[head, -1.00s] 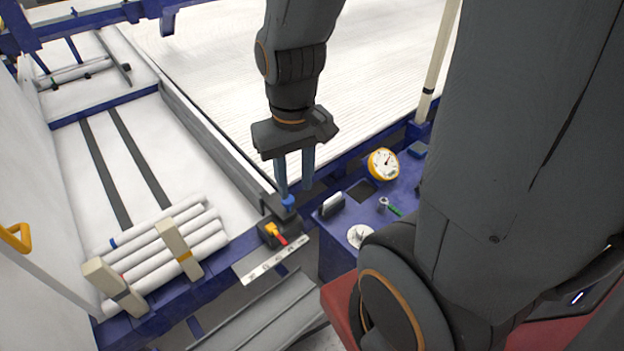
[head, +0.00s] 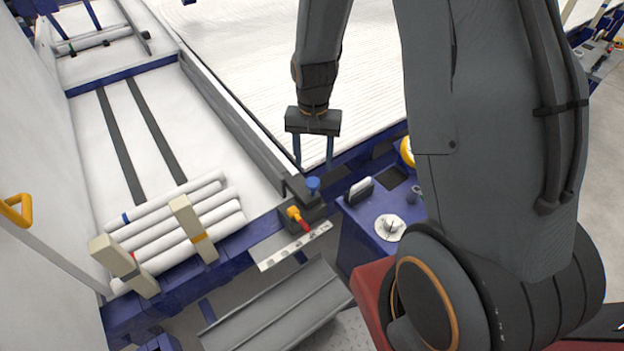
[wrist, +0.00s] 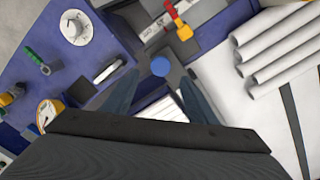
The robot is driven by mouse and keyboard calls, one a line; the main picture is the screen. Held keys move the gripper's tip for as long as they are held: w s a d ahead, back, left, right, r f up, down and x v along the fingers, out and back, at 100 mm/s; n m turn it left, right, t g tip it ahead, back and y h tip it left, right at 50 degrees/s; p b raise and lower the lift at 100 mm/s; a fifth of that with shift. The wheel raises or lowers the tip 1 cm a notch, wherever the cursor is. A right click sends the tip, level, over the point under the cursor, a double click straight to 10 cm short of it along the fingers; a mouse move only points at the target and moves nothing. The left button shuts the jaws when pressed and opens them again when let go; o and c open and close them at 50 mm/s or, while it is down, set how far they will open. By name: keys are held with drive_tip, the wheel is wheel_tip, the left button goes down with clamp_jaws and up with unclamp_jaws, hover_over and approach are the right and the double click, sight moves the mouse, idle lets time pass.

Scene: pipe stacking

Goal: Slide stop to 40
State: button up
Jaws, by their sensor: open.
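The stop (head: 303,208) is a dark block at the end of the long grey rail. It has a blue round knob (head: 313,185) on top and a yellow lever with a red tip (head: 298,218). A white scale strip (head: 290,246) lies in front; its numbers are too small to read. My gripper (head: 314,168) is open and empty, pointing down with its fingers apart just behind the knob. In the wrist view the knob (wrist: 160,66) shows between and slightly beyond the two fingertips; contact cannot be told.
Several white pipes (head: 175,225) lie left of the stop between beige posts (head: 190,228). A blue console (head: 372,235) on the right carries a white dial (head: 390,227) and a black-and-white handle (head: 358,191). A grey chute (head: 280,310) lies below.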

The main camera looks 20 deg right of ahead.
sight(313, 181)
drive_tip(key=shift+w+f, duration=0.1)
drive_tip(key=shift+f, duration=3.9)
